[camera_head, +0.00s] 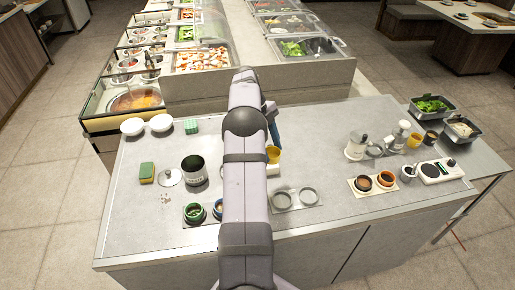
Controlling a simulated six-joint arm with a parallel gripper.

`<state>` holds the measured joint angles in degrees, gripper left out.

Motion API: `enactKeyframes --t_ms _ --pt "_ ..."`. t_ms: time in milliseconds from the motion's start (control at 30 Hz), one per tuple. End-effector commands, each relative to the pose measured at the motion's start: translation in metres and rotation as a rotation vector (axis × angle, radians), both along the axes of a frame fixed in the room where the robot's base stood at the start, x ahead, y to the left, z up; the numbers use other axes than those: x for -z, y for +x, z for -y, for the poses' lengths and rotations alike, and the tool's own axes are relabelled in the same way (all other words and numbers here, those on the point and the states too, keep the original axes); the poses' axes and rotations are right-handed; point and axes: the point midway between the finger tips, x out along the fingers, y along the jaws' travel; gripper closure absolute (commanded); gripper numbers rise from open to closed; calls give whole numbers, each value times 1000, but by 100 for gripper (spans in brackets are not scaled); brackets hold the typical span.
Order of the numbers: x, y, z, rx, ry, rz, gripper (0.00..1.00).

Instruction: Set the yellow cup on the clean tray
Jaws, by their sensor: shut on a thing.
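A yellow cup (273,155) shows just right of my arm, near the middle of the counter. My gripper (272,149) is at this cup and is shut on it; my arm hides most of the jaws and the cup's left side. A light tray (297,207) with two empty-looking grey wells lies to the right of my arm, nearer the front edge, apart from the cup. Another tray (374,194) further right holds two wells with brown and orange sauce. A second yellow cup (413,141) stands at the far right.
Green and blue cups (195,213) stand left of my arm, with a dark pot (194,170), a glass lid (171,177) and a sponge (147,172) behind. Bare counter lies around the two-well tray.

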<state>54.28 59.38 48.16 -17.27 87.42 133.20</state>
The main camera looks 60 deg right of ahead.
Motion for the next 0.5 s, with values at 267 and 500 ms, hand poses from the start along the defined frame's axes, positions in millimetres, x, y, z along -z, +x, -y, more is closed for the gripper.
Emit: enactKeyframes --t_ms 267,500 --pt "12 -58 -14 71 1 -2 80" --pt "34 -77 -42 72 1 -2 80"
